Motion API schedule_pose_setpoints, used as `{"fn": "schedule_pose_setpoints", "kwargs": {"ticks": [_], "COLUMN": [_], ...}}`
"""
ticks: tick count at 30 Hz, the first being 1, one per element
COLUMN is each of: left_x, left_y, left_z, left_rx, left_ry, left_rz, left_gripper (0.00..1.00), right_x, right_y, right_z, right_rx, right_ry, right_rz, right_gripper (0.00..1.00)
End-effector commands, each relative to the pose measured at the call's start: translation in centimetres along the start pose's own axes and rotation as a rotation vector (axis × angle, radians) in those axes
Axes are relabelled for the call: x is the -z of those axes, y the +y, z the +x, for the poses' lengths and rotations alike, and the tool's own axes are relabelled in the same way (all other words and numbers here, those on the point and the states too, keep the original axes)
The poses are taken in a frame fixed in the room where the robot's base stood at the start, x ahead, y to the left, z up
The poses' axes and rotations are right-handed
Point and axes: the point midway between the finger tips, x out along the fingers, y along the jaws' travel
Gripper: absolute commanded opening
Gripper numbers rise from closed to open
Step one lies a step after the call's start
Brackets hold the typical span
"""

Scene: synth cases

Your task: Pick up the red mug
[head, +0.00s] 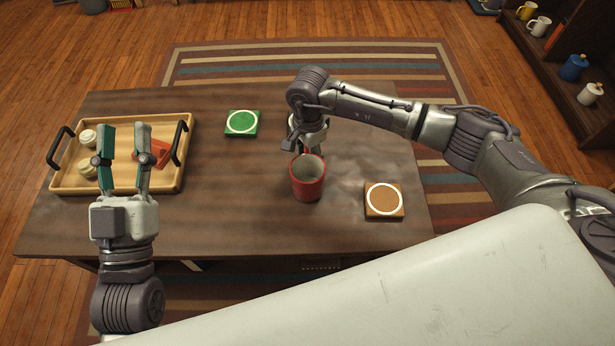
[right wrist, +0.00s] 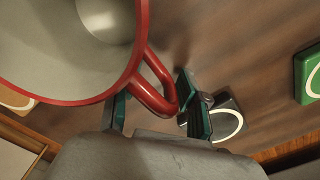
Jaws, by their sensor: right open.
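The red mug (head: 308,180) stands upright on the dark wooden table, right of the middle, with a pale, empty-looking inside. In the right wrist view the mug (right wrist: 131,75) fills the upper left and its red handle (right wrist: 163,88) points toward my right gripper. My right gripper (head: 305,150) is at the mug's far side, its fingers mostly hidden in the head view. In the right wrist view it (right wrist: 155,105) is open, with one teal-padded finger on each side of the handle. My left gripper (head: 126,128) is open and empty, pointing away over the wooden tray.
The wooden tray (head: 62,180) with black handles holds two pale round items and a red item (head: 160,153). A green coaster (head: 242,123) lies left of the mug, a brown coaster (head: 384,201) right. A dark coaster (right wrist: 228,118) lies below my right gripper. Shelves stand far right.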

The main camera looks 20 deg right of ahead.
Motion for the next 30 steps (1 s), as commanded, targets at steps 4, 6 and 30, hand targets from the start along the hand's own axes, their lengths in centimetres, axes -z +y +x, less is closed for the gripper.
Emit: {"fn": "schedule_pose_setpoints", "kwargs": {"ticks": [4,6,30], "left_x": [0.41,0.41,0.33], "left_y": [0.05,0.05,0.05], "left_z": [0.01,0.02,0.01], "left_rx": [-0.001,-0.001,-0.001], "left_ry": [0.023,0.023,0.019], "left_rz": [-0.001,-0.001,-0.001], "left_gripper": [0.40,0.40,0.40], "right_x": [-0.02,-0.01,-0.01], "right_y": [-0.01,-0.01,-0.05], "right_z": [0.25,0.22,0.14], "right_rx": [0.000,0.000,0.001], "right_ry": [0.000,0.000,-0.001], "right_rz": [0.000,0.000,0.000], "right_gripper": [0.44,0.44,0.00]}}
